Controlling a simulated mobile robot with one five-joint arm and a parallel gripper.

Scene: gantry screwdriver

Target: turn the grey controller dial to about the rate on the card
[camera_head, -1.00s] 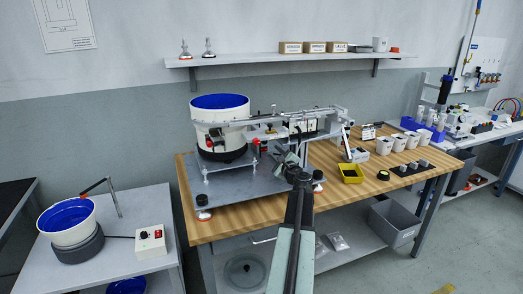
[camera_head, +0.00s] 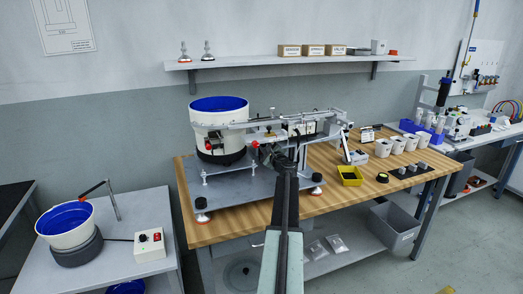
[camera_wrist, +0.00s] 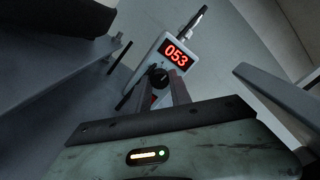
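In the wrist view the controller is a pale box with a red lit display (camera_wrist: 176,53) reading 053. Its round dark dial (camera_wrist: 158,77) sits below the display. My gripper (camera_wrist: 163,88) has its fingertips at the dial, one on either side of it, with a small gap between them. I cannot tell whether the fingers press on the dial or only stand around it. In the head view my gripper (camera_head: 284,152) is at the front of the feeder rig, and my arm hides the controller. A small card stand (camera_head: 367,133) is at the table's back; its writing is too small to read.
A white bowl feeder (camera_head: 219,117) with a blue inside stands left of my gripper on a grey plate. A metal rail (camera_head: 315,117) runs above my gripper. A yellow bin (camera_head: 350,175) and several white cups (camera_head: 383,147) are to the right on the wooden table.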

